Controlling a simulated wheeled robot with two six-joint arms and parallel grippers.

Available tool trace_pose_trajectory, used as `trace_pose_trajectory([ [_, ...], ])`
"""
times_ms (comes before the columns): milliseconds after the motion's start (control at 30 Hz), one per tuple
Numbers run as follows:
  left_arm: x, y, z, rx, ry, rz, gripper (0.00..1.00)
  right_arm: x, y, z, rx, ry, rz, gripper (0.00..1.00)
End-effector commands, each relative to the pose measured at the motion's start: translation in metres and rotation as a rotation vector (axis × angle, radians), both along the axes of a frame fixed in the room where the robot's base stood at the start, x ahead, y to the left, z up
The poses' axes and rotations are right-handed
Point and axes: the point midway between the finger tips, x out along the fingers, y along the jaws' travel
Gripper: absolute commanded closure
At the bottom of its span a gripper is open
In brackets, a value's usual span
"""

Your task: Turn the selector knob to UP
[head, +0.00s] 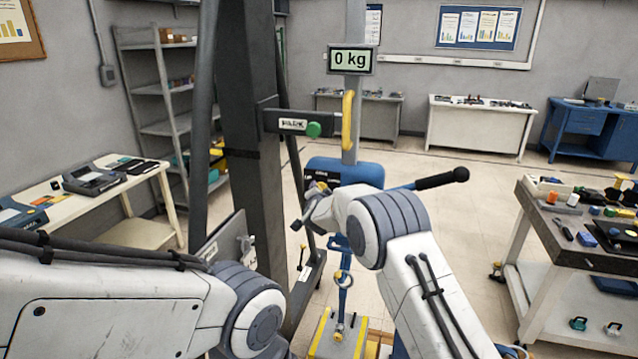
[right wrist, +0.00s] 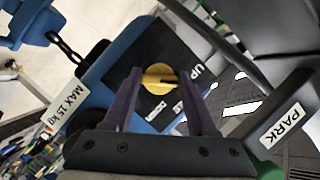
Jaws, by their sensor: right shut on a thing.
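The selector knob (right wrist: 157,79) is a yellow disc on a black panel face (right wrist: 135,62), seen in the right wrist view. A dark mark on it points right, roughly to the side where the UP label (right wrist: 196,70) is. Smaller labels below the knob are too small to read. My right gripper (right wrist: 158,76) has its two dark fingers on either side of the knob and is shut on it. In the head view, my right wrist hides most of the blue control box (head: 345,170). My left arm comes in from the left, but its gripper does not show.
A grey post carries an arm marked PARK (head: 293,124) with a green knob. A display reading 0 kg (head: 351,60) is above the box. A black-gripped handle (head: 440,179) sticks out right. A tool table (head: 590,240) stands right; a bench (head: 75,190) stands left.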

Motion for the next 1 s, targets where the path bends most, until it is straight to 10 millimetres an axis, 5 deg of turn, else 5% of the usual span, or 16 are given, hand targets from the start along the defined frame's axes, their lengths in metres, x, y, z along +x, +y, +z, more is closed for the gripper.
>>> trace_pose_trajectory([
  [533,-0.0001,0.0000,0.0064,0.000,0.000,-0.001,0.50,-0.0002,0.0008,-0.0014,-0.028,0.009,0.003,0.98],
  [567,-0.0001,0.0000,0.0064,0.000,0.000,-0.001,0.50,-0.0003,0.0008,-0.0013,-0.028,0.009,0.003,0.35],
  [633,-0.0001,0.0000,0.0064,0.000,0.000,-0.001,0.50,-0.0002,0.0008,-0.0013,-0.027,0.009,0.002,0.12],
  [1000,0.0000,0.0000,0.0043,0.000,0.000,-0.001,0.50,-0.0020,0.0002,0.0001,-0.025,0.006,0.000,0.12],
])
